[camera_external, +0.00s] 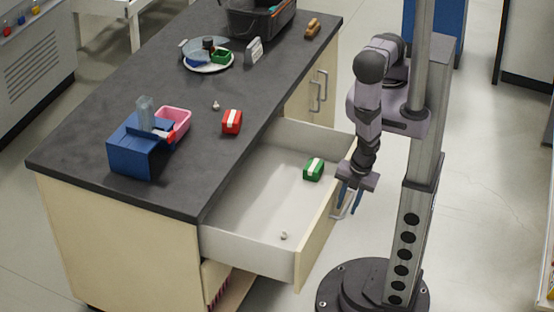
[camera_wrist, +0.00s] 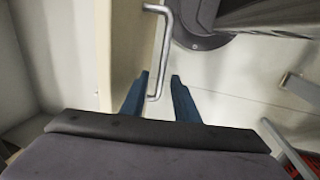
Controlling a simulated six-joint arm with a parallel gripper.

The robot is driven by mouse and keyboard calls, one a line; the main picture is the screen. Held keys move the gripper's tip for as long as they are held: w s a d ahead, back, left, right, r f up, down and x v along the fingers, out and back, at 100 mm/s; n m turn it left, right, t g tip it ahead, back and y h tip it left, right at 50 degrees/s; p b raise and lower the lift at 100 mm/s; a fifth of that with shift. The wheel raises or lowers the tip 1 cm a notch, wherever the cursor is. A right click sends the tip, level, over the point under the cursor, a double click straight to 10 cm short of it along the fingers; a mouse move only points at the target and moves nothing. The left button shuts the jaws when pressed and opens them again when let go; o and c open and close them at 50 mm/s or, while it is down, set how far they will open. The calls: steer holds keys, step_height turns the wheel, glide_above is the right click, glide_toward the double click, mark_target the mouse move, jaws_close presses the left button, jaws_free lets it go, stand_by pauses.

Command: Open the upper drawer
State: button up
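The upper drawer (camera_external: 250,211) is pulled well out from under the dark counter. Its pale inside is in full view and holds a green box with a white band (camera_external: 314,169) and a small pale item (camera_external: 284,236). My gripper (camera_external: 350,202) is at the outer face of the drawer front, pointing down by its handle. In the wrist view the metal bar handle (camera_wrist: 165,40) has its lower end between the two blue fingertips (camera_wrist: 160,82). The fingers are apart, with a visible gap on the handle's right side. Whether the left finger touches the handle I cannot tell.
On the counter (camera_external: 90,140) stand a blue box (camera_external: 138,150), a pink bin (camera_external: 175,122), a red box (camera_external: 232,121), a plate with items (camera_external: 208,64) and a dark basket (camera_external: 258,20). A closed cupboard with handles (camera_external: 318,92) is behind the drawer. The floor right of my base is clear.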

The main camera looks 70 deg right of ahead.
steer(key=shift+r, duration=0.15)
step_height(320, 180, up, 7)
steer(key=s+p, duration=0.1)
steer(key=p, duration=0.5)
steer(key=shift+s+p, duration=0.2)
steer(key=shift+p, duration=0.2)
steer(key=w+a+r+m+g, duration=0.1)
steer(key=w+a+r+m, duration=0.35)
steer(key=w+r, duration=0.45)
steer(key=w+d+r+m+y, duration=0.1)
steer(key=w+d+r+m, duration=0.3)
steer(key=w, duration=0.5)
steer(key=d+r+m+b, duration=0.1)
steer(key=d+r+m, duration=0.4)
steer(key=d, duration=0.6)
steer(key=w+d+r+m+g+h+b, duration=0.1)
steer(key=d+r+m, duration=0.3)
steer(key=d+r, duration=0.4)
steer(key=d, duration=0.3)
steer(key=shift+r+m, duration=0.35)
steer(key=shift+r, duration=0.05)
